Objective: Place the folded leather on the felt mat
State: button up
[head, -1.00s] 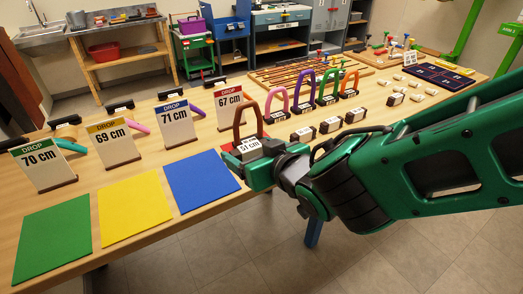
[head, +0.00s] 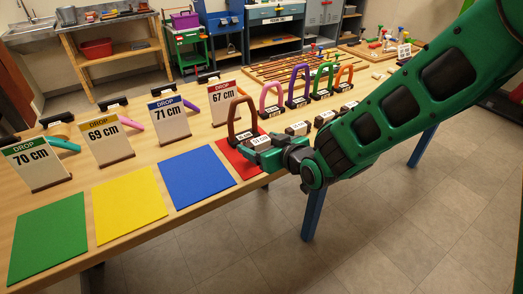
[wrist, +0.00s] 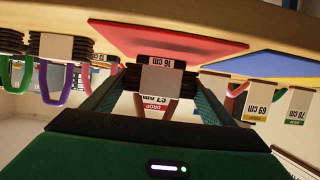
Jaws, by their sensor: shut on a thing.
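My gripper (head: 258,150) is shut on the dark block at the foot of a brown folded leather loop (head: 231,112). The loop stands upright above the block. In the wrist view the block (wrist: 160,62) sits between my two fingers, with white labels on it, and part of the brown loop (wrist: 139,103) shows below. The red felt mat (head: 236,168) lies at the table's front edge, beneath and beside the gripper; it also shows in the wrist view (wrist: 165,36). The gripper hides part of the mat. I cannot tell whether the block touches it.
Blue (head: 199,177), yellow (head: 129,205) and green (head: 48,237) mats lie to the left. Pink (head: 270,96), purple (head: 297,87) and other loops stand to the right, with several small labelled blocks (head: 298,128) in front.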

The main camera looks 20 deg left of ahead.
jog(key=shift+f, duration=1.3)
jog(key=o, duration=1.1)
jog(key=shift+f, duration=0.15)
jog(key=shift+o, duration=0.2)
